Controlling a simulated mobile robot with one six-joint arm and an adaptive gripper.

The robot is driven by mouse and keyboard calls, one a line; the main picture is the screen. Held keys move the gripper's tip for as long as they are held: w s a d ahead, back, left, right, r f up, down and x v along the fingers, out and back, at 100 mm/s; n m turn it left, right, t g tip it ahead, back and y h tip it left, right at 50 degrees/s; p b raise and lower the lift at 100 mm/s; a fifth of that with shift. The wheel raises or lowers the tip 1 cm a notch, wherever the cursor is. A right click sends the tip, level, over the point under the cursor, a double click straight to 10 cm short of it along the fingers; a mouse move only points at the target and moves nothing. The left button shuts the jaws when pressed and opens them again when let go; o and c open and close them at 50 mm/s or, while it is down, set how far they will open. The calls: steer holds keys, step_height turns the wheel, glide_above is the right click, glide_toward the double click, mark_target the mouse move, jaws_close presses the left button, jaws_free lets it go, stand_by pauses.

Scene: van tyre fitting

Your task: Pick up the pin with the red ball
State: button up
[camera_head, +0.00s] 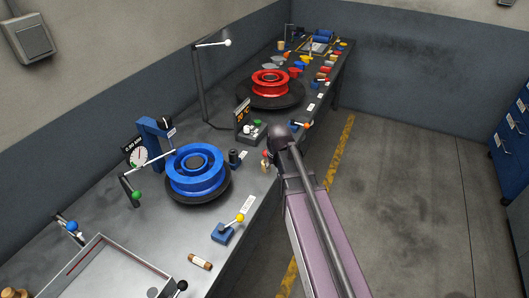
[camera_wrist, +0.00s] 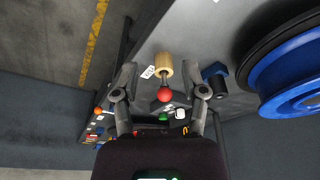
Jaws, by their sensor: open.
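The pin with the red ball (camera_wrist: 165,94) shows in the middle of the wrist view, its red ball nearer the camera and a pale wooden cylinder (camera_wrist: 163,66) beyond it. In the head view the pin (camera_head: 265,158) is small, near the bench's front edge, just left of my arm's end. My gripper (camera_wrist: 159,70) is open. In the wrist view one finger shows on each side of the pin, with visible gaps. Whether the fingertips reach the pin's depth is hard to tell. In the head view the fingers are mostly hidden by the arm.
The blue wheel (camera_head: 197,172) and a small dark block (camera_head: 233,157) stand left of the pin. A gauge box (camera_head: 243,115) with green and white knobs is behind it. A red wheel (camera_head: 270,82) is farther back. The floor (camera_head: 400,180) to the right is clear.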

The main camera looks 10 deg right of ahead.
steer(key=w+r+t+p, duration=0.2)
steer(key=w+r, duration=0.2)
steer(key=w, duration=0.5)
steer(key=shift+w, duration=0.35)
steer(key=shift+f, duration=0.15)
steer(key=b, duration=0.8)
glide_above(266, 160)
steer(key=s, duration=0.2)
step_height(266, 160, down, 8)
steer(key=shift+w+d, duration=0.15)
steer(key=shift+w, duration=0.05)
steer(key=shift+b+x, duration=2.35)
steer(key=shift+x, duration=0.15)
